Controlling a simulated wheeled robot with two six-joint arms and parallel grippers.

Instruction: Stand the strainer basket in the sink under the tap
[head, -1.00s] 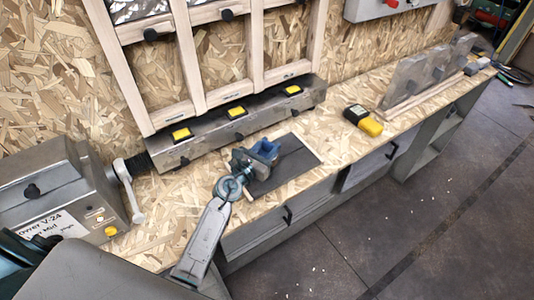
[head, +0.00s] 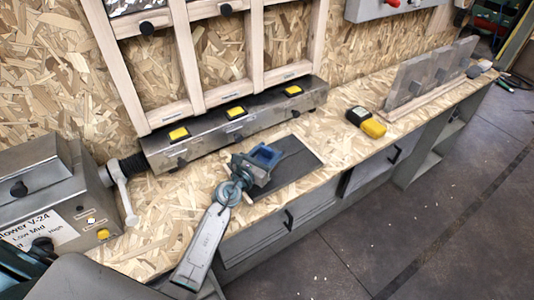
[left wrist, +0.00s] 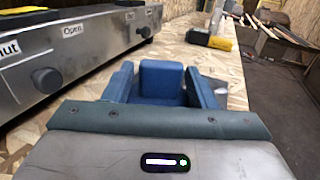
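No strainer basket, sink or tap can be made out in either view. My left gripper (head: 264,156) is above a dark flat panel (head: 290,168) on the wood-chip bench. Its blue fingers stand apart in the left wrist view (left wrist: 163,85). A blue face shows between them; I cannot tell whether it is part of the gripper. No separate object is clearly held. My right gripper is not in view.
A grey machine (head: 50,195) is at left. A yellow-and-black device (head: 366,121) and upright grey plates (head: 430,70) are at right. Open floor (head: 400,240) lies in front.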

